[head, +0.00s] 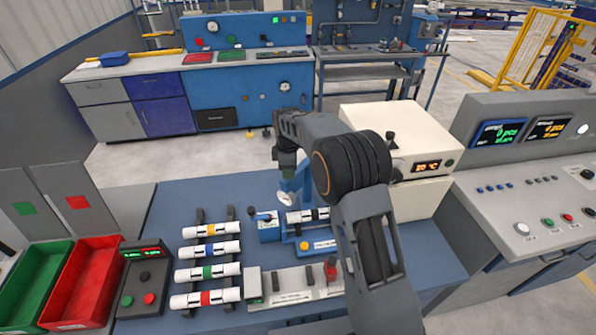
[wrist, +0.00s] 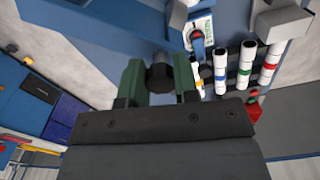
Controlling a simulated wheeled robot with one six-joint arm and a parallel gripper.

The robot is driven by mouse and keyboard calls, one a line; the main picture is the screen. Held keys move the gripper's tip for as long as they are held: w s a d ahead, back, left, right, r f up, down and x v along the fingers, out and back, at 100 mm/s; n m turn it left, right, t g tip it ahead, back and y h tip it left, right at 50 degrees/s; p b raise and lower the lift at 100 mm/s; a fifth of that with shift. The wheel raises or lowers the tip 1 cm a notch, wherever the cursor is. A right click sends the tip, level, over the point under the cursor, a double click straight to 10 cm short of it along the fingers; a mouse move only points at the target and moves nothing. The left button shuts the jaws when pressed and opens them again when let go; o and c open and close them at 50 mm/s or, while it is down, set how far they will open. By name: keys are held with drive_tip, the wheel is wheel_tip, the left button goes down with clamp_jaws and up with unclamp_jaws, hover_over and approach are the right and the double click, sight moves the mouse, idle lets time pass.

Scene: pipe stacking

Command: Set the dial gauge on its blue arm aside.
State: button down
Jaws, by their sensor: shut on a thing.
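The dial gauge (head: 285,199) shows in the head view as a small pale disc, tilted, below my gripper (head: 288,168). Its blue arm (head: 299,178) stands beside it, close to my fingertips and partly behind my arm. In the wrist view my gripper (wrist: 160,77) has its green fingers closed on a dark round knob. The wide blue arm (wrist: 85,18) spreads just beyond the knob in that view. A blue fixture (head: 268,232) holding a white pipe (head: 305,216) stands below the gauge; any contact between them cannot be told.
Several banded white pipes (head: 208,250) lie on a dark rack left of the fixture. A cream box with a display (head: 400,150) stands behind right. Red (head: 85,285) and green bins are at left. Blue bench top (head: 185,200) is clear behind the rack.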

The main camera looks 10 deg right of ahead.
drive_tip(key=w+a+m+p, duration=0.3)
drive_tip(key=w+m, duration=0.4)
drive_tip(key=m, duration=0.1)
drive_tip(key=shift+w+a+m, duration=0.15)
drive_tip(key=shift+w+m, duration=0.25)
drive_tip(key=shift+r, duration=0.1)
drive_tip(key=c, duration=0.9)
unclamp_jaws()
drive_tip(key=shift+o, duration=0.2)
wheel_tip(320, 180, up, 12)
